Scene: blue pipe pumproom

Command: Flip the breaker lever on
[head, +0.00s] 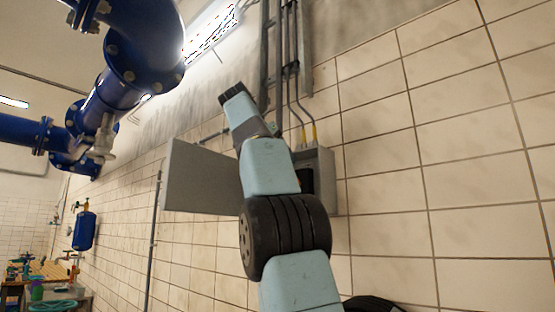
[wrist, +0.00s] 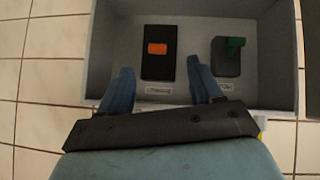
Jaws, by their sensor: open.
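In the wrist view a grey box stands open (wrist: 190,22). Inside are a black switch with an orange lever (wrist: 157,49) and, to its right, a dark grey unit with a green lever (wrist: 235,44). Each has a small white label below it, too blurred to read surely. My gripper (wrist: 160,66) is open and empty, its blue fingers apart on either side of the black switch's lower part. I cannot tell whether they touch it. The head view shows the box (head: 325,175) partly behind my arm; my gripper cannot be made out there.
The box's grey door (head: 200,180) hangs open to the left. Conduits with yellow ends (head: 314,132) enter the box from above. Big blue pipes (head: 140,50) run at the upper left. The tiled wall right of the box is clear.

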